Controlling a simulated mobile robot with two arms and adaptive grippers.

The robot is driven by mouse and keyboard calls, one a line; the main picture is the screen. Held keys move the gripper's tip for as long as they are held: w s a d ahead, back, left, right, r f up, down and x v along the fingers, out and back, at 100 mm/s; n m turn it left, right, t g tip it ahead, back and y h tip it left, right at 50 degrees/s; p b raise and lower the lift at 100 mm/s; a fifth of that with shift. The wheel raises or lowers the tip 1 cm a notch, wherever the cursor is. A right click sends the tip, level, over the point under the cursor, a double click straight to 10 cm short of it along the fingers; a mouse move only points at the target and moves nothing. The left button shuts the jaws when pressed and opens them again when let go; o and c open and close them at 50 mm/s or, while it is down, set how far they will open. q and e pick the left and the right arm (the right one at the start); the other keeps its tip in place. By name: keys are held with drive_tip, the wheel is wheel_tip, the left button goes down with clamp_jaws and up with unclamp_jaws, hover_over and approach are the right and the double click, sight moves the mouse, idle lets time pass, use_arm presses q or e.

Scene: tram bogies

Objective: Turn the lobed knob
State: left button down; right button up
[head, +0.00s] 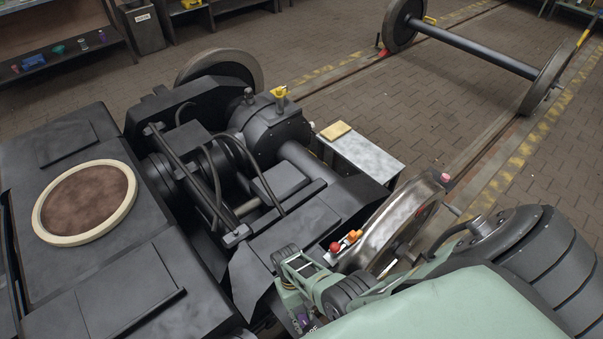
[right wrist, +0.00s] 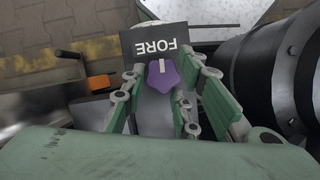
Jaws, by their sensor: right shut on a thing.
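The lobed knob (right wrist: 162,76) is purple with a pale pointer mark. It shows in the right wrist view at the upper middle, in front of a dark plate (right wrist: 152,40) lettered FORE, which appears upside down. My right gripper (right wrist: 168,84) has its green fingers on both sides of the knob and is shut on it. In the head view my right gripper (head: 297,298) is at the bottom middle, beside the dark bogie frame (head: 262,285). A small purple part of the knob (head: 303,319) shows there below the fingers; the rest is hidden. My left gripper is not in view.
A metal wheel (head: 390,225) and a small red knob and orange handle (head: 354,236) lie close to the right gripper. An orange block (right wrist: 99,82) shows in the right wrist view. A wheelset (head: 470,48) stands on the rails at the back.

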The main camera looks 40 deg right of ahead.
drive_tip(key=o, duration=1)
drive_tip(key=shift+d, duration=0.4)
drive_tip(key=shift+a, duration=0.1)
drive_tip(key=shift+w+r, duration=0.2)
drive_tip(key=shift+r, duration=0.4)
drive_tip(key=v, duration=1)
drive_tip(key=shift+r, duration=0.4)
